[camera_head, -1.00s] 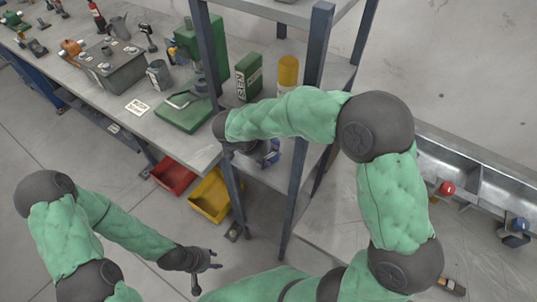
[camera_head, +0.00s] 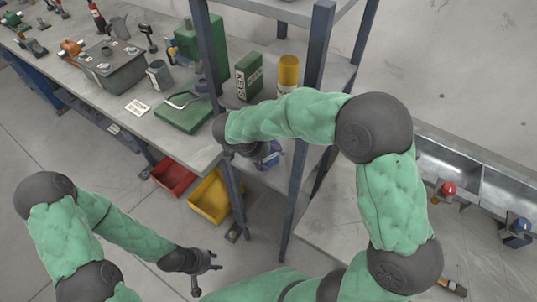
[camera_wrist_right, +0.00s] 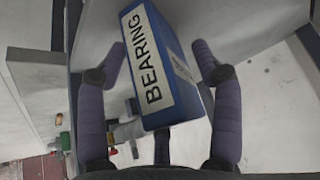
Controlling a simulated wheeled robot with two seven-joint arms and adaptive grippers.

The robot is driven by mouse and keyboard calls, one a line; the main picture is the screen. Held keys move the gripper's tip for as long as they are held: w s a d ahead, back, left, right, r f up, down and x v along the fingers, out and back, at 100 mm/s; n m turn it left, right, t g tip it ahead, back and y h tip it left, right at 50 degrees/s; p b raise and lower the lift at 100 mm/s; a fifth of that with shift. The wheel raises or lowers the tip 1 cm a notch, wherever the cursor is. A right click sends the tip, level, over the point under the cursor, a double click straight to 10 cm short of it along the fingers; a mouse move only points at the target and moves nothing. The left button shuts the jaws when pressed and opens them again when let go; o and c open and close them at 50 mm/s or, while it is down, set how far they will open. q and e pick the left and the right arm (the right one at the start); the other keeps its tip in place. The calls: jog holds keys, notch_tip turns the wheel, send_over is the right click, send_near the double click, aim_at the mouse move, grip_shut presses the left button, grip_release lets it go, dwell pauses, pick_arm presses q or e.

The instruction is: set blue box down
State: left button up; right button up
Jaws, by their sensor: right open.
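The blue box (camera_wrist_right: 156,65) has a white label reading BEARING. In the right wrist view it stands tilted in the picture between the two fingers. My right gripper (camera_wrist_right: 160,62) is open around it, with a visible gap to the finger on each side. In the head view my right gripper (camera_head: 262,153) reaches between the posts of the shelf rack, below my green forearm. The blue box is mostly hidden there by my arm and gripper. My left gripper (camera_head: 213,262) is open and empty, low over the floor, away from the box.
Dark rack posts (camera_head: 308,110) stand close to that arm. A red bin (camera_head: 173,175) and a yellow bin (camera_head: 209,197) sit below the bench.

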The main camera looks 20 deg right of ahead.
jog(key=s+a+r+p, duration=0.1)
jog(key=s+a+r, duration=0.1)
jog(key=a, duration=0.5)
jog(key=s+a+r+p, duration=0.1)
jog(key=a+r, duration=0.1)
jog(key=a, duration=0.5)
jog(key=shift+s+r, duration=0.3)
jog(key=shift+s, duration=0.1)
